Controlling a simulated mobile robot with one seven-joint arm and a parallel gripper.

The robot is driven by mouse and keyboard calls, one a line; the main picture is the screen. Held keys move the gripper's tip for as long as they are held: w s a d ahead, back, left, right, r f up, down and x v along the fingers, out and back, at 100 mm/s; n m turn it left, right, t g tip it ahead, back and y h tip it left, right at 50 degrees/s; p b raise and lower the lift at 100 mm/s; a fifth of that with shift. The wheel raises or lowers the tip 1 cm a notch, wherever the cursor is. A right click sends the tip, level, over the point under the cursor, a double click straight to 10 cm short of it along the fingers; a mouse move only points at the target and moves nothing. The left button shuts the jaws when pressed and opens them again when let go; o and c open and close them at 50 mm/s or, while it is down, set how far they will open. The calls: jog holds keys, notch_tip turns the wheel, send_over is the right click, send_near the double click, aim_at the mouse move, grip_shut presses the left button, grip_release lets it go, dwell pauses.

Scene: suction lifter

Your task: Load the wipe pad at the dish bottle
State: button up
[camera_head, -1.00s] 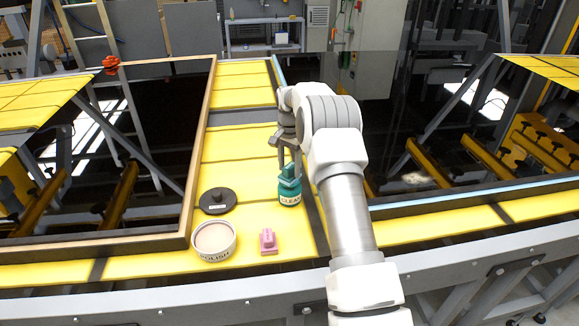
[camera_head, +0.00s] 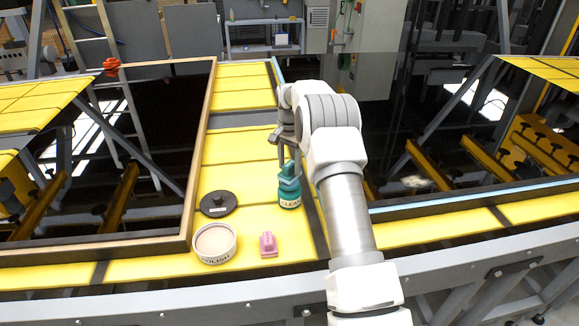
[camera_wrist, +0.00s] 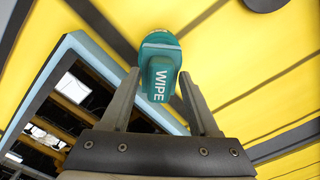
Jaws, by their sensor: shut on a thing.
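The wipe pad is a teal block marked WIPE (camera_wrist: 160,80). It sits between the fingertips of my gripper (camera_wrist: 159,76) in the wrist view, and my gripper is shut on it. The dish bottle, teal and labelled CLEAN (camera_head: 290,201), stands upright on the yellow strip in the head view. The pad is at the top of the bottle; the bottle's round teal top (camera_wrist: 158,42) shows just beyond it in the wrist view. I cannot tell whether pad and bottle touch. My gripper comes down from above in the head view (camera_head: 289,168), where the fingers partly cover the pad.
A white POLISH tub (camera_head: 215,258), a black round lid with a knob (camera_head: 218,207) and a pink block (camera_head: 268,245) stand left of the bottle. Dark glass panels (camera_head: 120,150) lie on both sides of the yellow strip. The strip behind the bottle is clear.

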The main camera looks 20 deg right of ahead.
aim_at(290, 164)
jog(key=shift+r+p, duration=1.1)
jog(key=shift+r, duration=1.3)
jog(key=shift+s, duration=0.1)
